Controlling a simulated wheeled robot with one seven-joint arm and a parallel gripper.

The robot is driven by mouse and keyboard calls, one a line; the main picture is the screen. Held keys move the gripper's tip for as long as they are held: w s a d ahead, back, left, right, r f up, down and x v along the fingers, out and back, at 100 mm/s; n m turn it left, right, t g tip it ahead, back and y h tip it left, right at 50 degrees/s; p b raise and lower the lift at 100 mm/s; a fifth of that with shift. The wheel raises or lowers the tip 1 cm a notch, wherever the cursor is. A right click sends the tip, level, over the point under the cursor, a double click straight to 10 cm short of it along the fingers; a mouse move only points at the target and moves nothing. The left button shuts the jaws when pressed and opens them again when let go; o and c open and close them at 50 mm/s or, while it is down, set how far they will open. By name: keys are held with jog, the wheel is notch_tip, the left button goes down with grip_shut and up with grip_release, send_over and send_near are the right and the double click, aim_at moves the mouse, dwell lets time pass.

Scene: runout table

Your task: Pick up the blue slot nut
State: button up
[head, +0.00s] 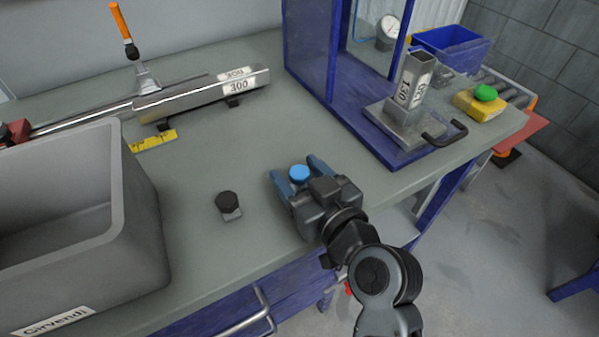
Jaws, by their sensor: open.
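The blue slot nut (299,173) shows as a round bright blue cap at table height in the head view. My gripper (296,168) is open, with its two blue-grey fingers on either side of the nut. The nut appears to lie between the fingers, near the gripper body. I cannot tell whether either finger touches it. The lower part of the nut is hidden by the gripper.
A black-topped nut (229,204) stands on the table left of my gripper. A grey crate (140,190) is at the left. A blue frame (345,120) with a metal block (400,122) stands at the right. A metal rail (195,97) lies behind.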

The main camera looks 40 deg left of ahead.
jog(key=shift+c, duration=0.4)
jog(key=c, duration=1)
jog(key=shift+o, duration=0.2)
jog(key=shift+r, duration=0.1)
